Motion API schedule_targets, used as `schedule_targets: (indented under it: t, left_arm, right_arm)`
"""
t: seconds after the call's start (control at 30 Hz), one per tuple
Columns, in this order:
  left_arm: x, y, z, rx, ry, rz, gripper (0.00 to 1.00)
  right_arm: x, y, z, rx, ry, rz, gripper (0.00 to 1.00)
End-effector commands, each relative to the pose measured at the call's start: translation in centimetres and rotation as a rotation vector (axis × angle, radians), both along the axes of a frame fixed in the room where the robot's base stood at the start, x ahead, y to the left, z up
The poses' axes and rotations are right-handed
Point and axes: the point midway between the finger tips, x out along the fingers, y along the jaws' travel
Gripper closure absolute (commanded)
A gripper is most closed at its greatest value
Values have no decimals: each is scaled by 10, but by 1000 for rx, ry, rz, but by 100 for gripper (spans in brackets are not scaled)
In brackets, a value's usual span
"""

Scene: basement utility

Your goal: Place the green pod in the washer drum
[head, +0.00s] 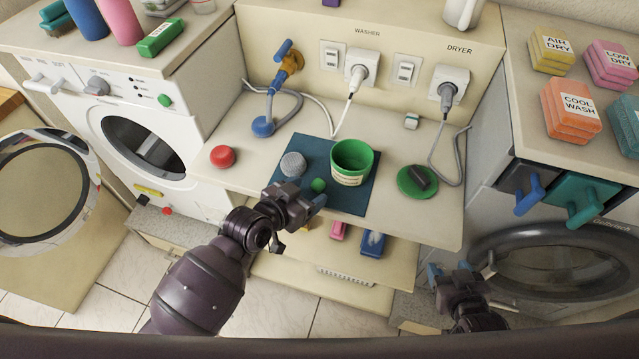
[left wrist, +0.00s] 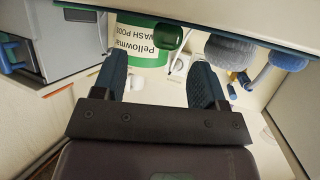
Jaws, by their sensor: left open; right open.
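A small green pod (head: 318,185) lies on a dark blue mat (head: 345,203) on the bench, just in front of a green tub (head: 352,160). My left gripper (head: 303,197) is open and empty, close to the pod on its near side. In the left wrist view the pod (left wrist: 168,38) shows beyond and between the two spread fingers, in front of the tub's label (left wrist: 138,44). The white washer (head: 185,150) stands at left. Its dark drum opening (head: 145,148) is uncovered, with the round door (head: 45,190) swung out left. My right gripper (head: 463,272) is open and empty at lower right.
A grey ball (head: 293,164) sits on the mat beside the pod. A green lid (head: 417,182) with a dark object on it lies right of the tub. The dryer door (head: 555,262) is at right.

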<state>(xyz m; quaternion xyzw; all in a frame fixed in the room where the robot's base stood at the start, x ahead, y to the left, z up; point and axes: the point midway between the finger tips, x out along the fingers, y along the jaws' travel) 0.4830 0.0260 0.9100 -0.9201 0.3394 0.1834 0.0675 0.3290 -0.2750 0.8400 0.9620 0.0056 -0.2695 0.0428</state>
Motion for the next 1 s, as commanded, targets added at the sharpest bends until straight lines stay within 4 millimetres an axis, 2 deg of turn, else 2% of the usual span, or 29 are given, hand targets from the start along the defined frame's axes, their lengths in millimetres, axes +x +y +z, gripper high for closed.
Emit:
schedule_targets:
  t: [0.17, 0.5, 0.9, 1.0]
  left_arm:
    - [7, -5, -3, 1, 1, 0, 34]
    - [39, -25, -15, 0, 0, 0, 34]
    - [46, -30, -19, 0, 0, 0, 34]
    - [46, -30, -19, 0, 0, 0, 49]
  right_arm:
    - [0, 0, 1, 0, -1, -1, 39]
    - [-1, -2, 2, -4, 0, 0, 39]
    - [-2, -3, 1, -7, 2, 2, 39]
    - [-2, -3, 1, -7, 2, 2, 39]
